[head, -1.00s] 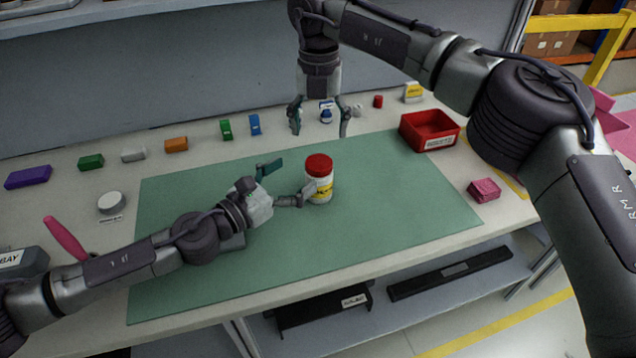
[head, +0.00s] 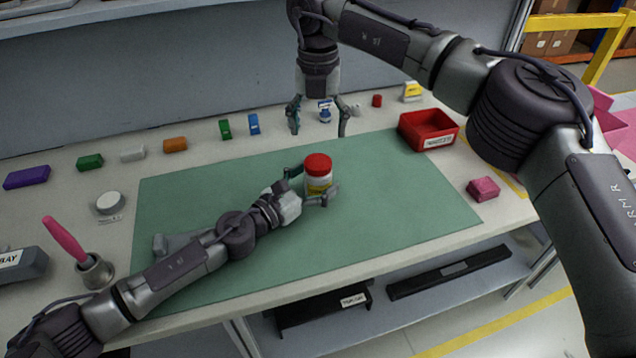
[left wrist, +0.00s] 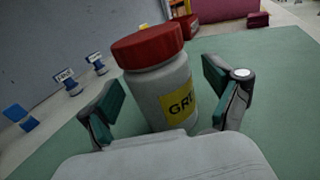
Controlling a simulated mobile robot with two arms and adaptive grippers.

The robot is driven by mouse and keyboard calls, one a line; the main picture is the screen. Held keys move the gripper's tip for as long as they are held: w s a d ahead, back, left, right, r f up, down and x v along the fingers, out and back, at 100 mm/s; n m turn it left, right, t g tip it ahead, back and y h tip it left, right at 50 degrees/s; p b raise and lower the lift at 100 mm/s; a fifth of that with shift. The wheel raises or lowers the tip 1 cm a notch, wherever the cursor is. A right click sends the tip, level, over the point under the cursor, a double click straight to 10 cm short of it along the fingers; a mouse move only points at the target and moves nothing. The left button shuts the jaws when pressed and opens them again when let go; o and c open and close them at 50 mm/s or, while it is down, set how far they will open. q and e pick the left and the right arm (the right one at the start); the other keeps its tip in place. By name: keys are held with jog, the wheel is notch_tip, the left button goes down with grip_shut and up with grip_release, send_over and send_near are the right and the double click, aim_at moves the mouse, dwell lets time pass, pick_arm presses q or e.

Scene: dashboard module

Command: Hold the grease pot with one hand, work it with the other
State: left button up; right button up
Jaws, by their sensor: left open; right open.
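The grease pot (head: 318,174) is a white jar with a red lid and a yellow label. It stands upright on the green mat (head: 230,240). My left gripper (head: 312,190) is open low at the mat, with its fingers to either side of the pot. In the left wrist view the pot (left wrist: 163,88) rises between the two open fingertips (left wrist: 165,100), with visible room at each side.
A red bin (head: 428,130) stands at the mat's back right corner, and a pink block (head: 483,189) lies to its front. Several coloured blocks line the bench's back left. A white round puck (head: 110,202) and a cup with a pink-handled tool (head: 97,270) stand left.

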aim_at(318, 161)
pick_arm(q)
jog(key=shift+w+d, duration=0.25)
jog(key=shift+d, duration=0.05)
jog(key=shift+c, duration=0.2)
grip_shut()
pick_arm(e)
jog(key=m, duration=0.8)
jog(key=shift+m, duration=0.3)
jog(key=shift+f, duration=4)
